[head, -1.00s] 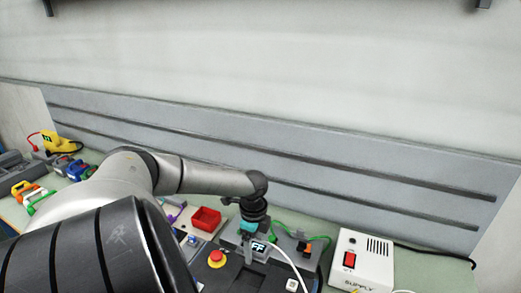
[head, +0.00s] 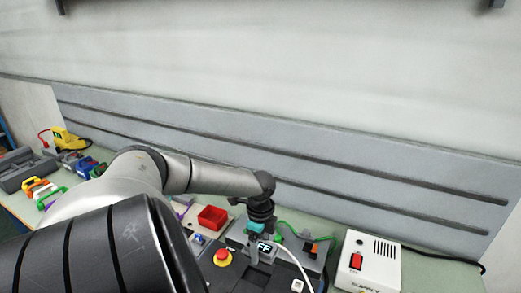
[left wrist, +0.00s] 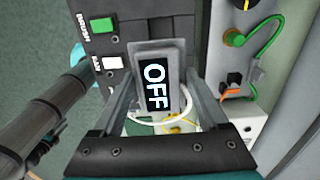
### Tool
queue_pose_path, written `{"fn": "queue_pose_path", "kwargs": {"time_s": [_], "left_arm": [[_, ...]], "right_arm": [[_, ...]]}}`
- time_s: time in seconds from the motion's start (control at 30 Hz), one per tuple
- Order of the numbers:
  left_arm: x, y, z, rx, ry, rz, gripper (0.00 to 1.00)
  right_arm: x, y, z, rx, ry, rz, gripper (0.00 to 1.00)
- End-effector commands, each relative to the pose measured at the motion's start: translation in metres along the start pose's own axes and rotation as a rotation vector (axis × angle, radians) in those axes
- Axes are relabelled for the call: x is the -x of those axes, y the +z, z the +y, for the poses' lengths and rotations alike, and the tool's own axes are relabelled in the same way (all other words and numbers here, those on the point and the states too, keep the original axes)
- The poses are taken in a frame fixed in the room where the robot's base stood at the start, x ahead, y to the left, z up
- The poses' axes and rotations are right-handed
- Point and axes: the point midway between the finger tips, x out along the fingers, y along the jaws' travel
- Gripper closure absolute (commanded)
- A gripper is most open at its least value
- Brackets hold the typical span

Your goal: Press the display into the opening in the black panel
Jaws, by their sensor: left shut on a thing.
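The display (left wrist: 156,84) is a grey-framed block with a black screen reading "OFF" in the left wrist view. It also shows small in the head view (head: 264,248). My left gripper (left wrist: 163,90) has a finger on each side of the display and is shut on it. The black panel (left wrist: 98,43) lies beside and beyond the display, with labelled green and white switches. In the head view the panel (head: 238,278) is below the gripper (head: 259,240). The opening is hidden, and I cannot tell whether the display is in it. My right gripper is out of view.
A white cable (head: 297,262) loops by the display. A red emergency button (head: 222,256) sits on the panel and a red bin (head: 212,217) stands behind. A white supply box (head: 369,264) is at the right. A grey wall rail (head: 300,160) runs behind the bench.

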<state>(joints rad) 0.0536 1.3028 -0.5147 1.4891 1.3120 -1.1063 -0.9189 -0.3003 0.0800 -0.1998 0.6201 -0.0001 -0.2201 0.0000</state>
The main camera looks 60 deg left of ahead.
Motion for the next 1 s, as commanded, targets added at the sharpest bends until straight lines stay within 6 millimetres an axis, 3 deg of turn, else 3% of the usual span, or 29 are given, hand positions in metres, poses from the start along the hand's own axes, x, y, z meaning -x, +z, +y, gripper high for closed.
{"fn": "queue_pose_path", "kwargs": {"time_s": [0.23,0.53,0.77,1.0], "left_arm": [[-0.025,0.0,0.0,0.0,0.0,0.0,0.79],[-0.024,0.002,-0.001,0.0,-0.001,-0.001,0.79],[-0.023,0.019,-0.007,0.002,-0.002,-0.001,0.79],[-0.023,0.018,-0.006,0.0,0.0,0.001,0.79]], "right_arm": [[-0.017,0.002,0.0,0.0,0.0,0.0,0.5],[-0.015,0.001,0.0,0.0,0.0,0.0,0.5],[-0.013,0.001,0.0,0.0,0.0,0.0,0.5],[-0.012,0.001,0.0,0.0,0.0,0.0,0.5]]}}
